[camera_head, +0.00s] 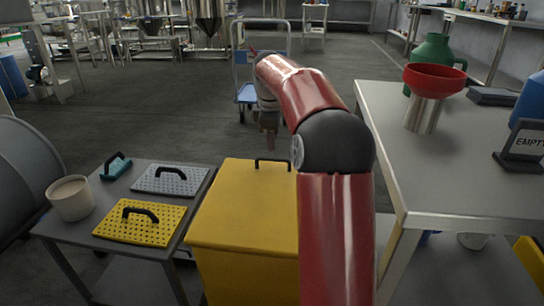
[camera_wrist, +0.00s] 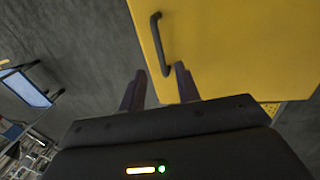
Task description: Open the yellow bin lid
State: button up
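The yellow bin (camera_head: 245,215) stands between the small dark table and the steel bench, its lid flat and closed. The black lid handle (camera_head: 272,162) sits at the lid's far edge. In the wrist view the lid (camera_wrist: 225,50) fills the right side, and its handle (camera_wrist: 160,45) lies just beyond my fingertips. My gripper (camera_head: 269,145) is above and past the far edge of the bin. In the wrist view my gripper (camera_wrist: 157,80) has its two fingers apart with nothing between them. The handle looks apart from the fingers.
A small table holds a yellow perforated plate (camera_head: 140,222), a grey perforated plate (camera_head: 170,180) and a beige pot (camera_head: 70,198). The steel bench (camera_head: 400,160) on the right carries a red funnel (camera_head: 434,80). A blue cart (camera_head: 247,93) stands behind. Open floor lies between.

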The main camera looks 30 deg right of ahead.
aim_at(272, 160)
jog(key=f, duration=0.2)
jog(key=f+b, duration=0.1)
jog(key=f, duration=0.1)
jog(key=w+f, duration=0.1)
jog(key=f, duration=0.1)
jog(key=shift+d, duration=0.3)
jog(key=shift+c, duration=0.3)
grip_shut()
